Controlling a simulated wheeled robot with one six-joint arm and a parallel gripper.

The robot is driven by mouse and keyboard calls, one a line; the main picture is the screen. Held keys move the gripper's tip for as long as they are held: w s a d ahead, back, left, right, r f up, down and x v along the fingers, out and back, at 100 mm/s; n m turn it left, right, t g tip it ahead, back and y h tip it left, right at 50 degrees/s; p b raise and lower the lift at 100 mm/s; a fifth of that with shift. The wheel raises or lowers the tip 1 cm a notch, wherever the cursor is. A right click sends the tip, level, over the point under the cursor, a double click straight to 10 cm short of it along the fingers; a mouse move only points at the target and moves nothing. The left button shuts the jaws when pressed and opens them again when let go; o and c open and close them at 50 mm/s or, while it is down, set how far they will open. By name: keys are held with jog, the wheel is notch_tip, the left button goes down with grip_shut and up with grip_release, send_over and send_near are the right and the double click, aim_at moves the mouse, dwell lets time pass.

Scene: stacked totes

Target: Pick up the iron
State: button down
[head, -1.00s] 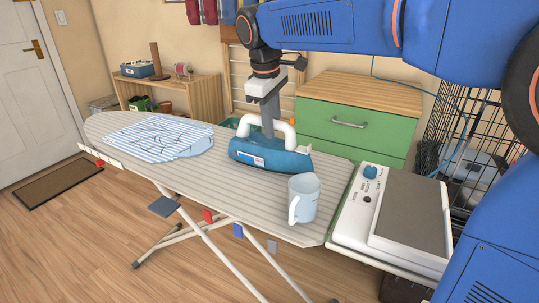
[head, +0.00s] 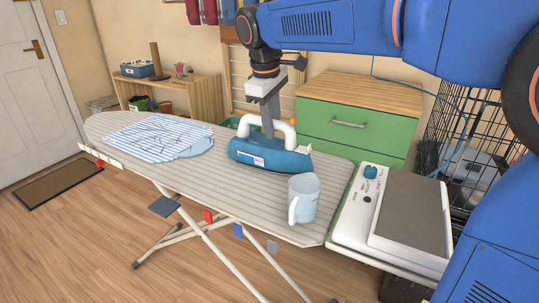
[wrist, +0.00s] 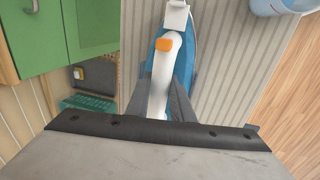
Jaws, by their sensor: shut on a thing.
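The blue iron (head: 262,157) with a white handle stands on the striped ironing board (head: 240,178). My gripper (head: 268,126) reaches down from above and is shut on the iron's white handle. In the wrist view the iron (wrist: 188,75) shows its white handle and an orange button between my two grey fingers (wrist: 160,105). Its base looks to be on or very near the board; I cannot tell if there is a small gap.
A light blue mug (head: 304,198) stands on the board close in front of the iron. A striped folded cloth (head: 155,136) lies to the left. A white station with a grey plate (head: 412,215) is at the right end. A green drawer cabinet (head: 350,122) stands behind.

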jog(key=shift+r, duration=0.1)
jog(key=shift+r, duration=4.95)
jog(key=c, duration=2.3)
grip_release()
jog(key=shift+c, duration=0.9)
jog(key=shift+d, duration=0.1)
